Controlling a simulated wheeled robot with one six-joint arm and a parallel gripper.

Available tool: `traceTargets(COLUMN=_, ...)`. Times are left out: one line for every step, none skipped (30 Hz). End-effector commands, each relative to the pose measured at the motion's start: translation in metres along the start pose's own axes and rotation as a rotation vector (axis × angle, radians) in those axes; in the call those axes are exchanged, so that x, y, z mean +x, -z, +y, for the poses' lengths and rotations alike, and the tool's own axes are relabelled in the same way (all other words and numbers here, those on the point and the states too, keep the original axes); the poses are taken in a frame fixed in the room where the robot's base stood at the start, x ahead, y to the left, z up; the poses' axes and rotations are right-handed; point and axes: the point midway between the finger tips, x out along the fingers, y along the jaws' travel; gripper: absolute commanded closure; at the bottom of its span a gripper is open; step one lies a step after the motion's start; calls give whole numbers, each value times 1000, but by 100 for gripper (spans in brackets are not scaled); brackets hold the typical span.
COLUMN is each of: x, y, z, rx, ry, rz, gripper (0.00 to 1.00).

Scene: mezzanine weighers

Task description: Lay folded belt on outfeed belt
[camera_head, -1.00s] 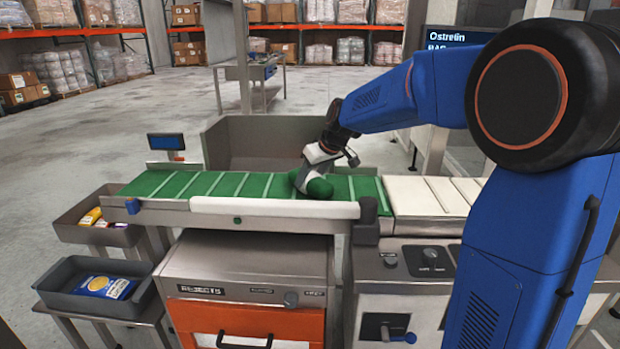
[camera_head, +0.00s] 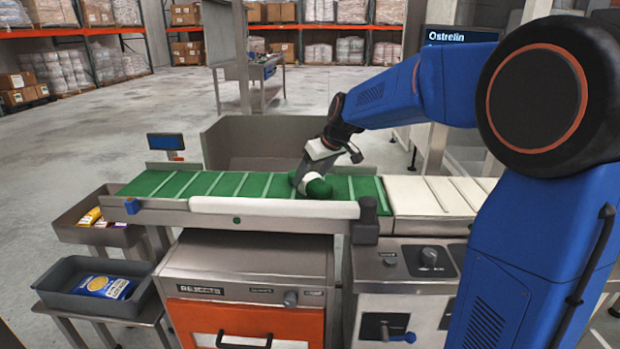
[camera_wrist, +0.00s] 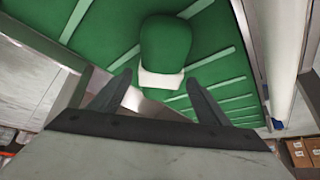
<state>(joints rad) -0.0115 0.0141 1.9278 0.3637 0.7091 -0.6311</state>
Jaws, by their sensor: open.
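The folded belt (camera_head: 319,188) is a green roll-like bundle with a white band. It lies on the green slatted outfeed belt (camera_head: 205,184), right of that belt's middle. In the wrist view the folded belt (camera_wrist: 165,42) rests on the green surface, its white band toward me. My gripper (camera_head: 303,180) is low over the outfeed belt beside the bundle and partly hides it in the head view. In the wrist view my gripper's fingers (camera_wrist: 158,82) are spread apart with the white band just beyond and between their tips. Whether a finger touches the bundle cannot be told.
A white guard rail (camera_head: 275,208) runs along the belt's front edge. A white slatted belt (camera_head: 432,196) adjoins on the right. A grey bin (camera_head: 260,132) stands behind. Trays with packets stand at left, the nearer one (camera_head: 62,297) lower. The green belt's left half is clear.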

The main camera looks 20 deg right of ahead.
Motion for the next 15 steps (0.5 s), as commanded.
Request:
traceTargets(x=-11, y=1, z=0, rx=0, ry=-2, rz=4, gripper=30)
traceTargets(x=-16, y=1, z=1, rx=0, ry=-2, rz=4, gripper=30)
traceTargets(x=-25, y=1, z=1, rx=0, ry=-3, rz=4, gripper=30)
traceTargets(x=-31, y=1, z=1, rx=0, ry=-3, rz=4, gripper=30)
traceTargets(x=-37, y=0, z=1, rx=0, ry=-3, rz=3, gripper=30)
traceTargets(x=-44, y=0, z=1, rx=0, ry=-3, rz=3, gripper=30)
traceTargets(x=-50, y=0, z=1, rx=0, ry=-3, rz=3, gripper=30)
traceTargets(x=-56, y=0, z=1, rx=0, ry=-3, rz=3, gripper=30)
traceTargets(x=-63, y=0, z=1, rx=-1, ry=-3, rz=3, gripper=30)
traceTargets(x=-68, y=0, z=1, rx=-1, ry=-2, rz=3, gripper=30)
traceTargets(x=-72, y=0, z=0, rx=-1, ry=-2, rz=2, gripper=30)
traceTargets(x=-78, y=0, z=0, rx=-1, ry=-2, rz=3, gripper=30)
traceTargets(x=-82, y=0, z=1, rx=0, ry=-2, rz=3, gripper=30)
traceTargets(x=-86, y=0, z=0, rx=0, ry=-2, rz=2, gripper=30)
traceTargets(x=-90, y=0, z=1, rx=0, ry=-1, rz=1, gripper=30)
